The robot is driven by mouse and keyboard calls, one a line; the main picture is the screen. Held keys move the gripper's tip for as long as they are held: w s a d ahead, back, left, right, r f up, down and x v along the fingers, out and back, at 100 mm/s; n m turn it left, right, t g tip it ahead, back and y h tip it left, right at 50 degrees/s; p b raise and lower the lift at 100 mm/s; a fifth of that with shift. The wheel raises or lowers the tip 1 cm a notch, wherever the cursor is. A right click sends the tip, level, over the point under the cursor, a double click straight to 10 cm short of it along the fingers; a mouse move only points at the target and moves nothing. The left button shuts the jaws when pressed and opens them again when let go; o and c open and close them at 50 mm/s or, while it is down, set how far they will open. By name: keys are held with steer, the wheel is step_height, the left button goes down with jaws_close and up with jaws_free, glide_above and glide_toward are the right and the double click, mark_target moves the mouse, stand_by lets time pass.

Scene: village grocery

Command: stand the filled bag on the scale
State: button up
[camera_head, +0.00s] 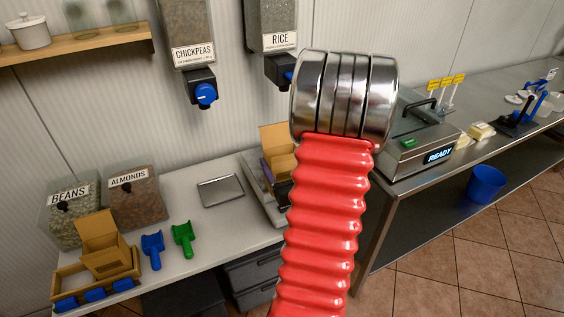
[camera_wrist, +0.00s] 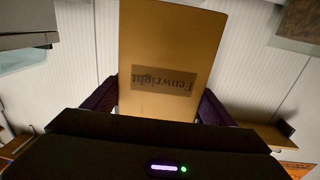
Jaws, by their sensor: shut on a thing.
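A brown paper bag (camera_head: 278,143) shows left of my red arm in the head view, above the counter's right end. It fills the middle of the wrist view (camera_wrist: 172,50), with a printed name that reads upside down. My gripper (camera_wrist: 157,102) is shut on it, a dark finger at each side. In the head view my arm hides most of the gripper. A low grey device (camera_head: 256,188), seemingly the scale, lies at or just below the bag, partly covered by my arm. I cannot tell whether the bag touches it. The bag's contents are not visible.
A metal tray (camera_head: 220,190) lies on the white counter. Bean (camera_head: 70,209) and almond (camera_head: 137,198) bins stand behind. A machine reading READY (camera_head: 420,145) stands on the right steel table.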

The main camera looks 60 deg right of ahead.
steer(key=shift+w, duration=0.15)
steer(key=f+x, duration=0.2)
steer(key=x, duration=0.9)
steer(key=shift+w+f, duration=0.4)
steer(key=shift+w, duration=0.15)
steer(key=shift+a+f, duration=0.1)
steer(key=shift+f, duration=0.25)
stand_by(0.5)
steer(key=o, duration=1.7)
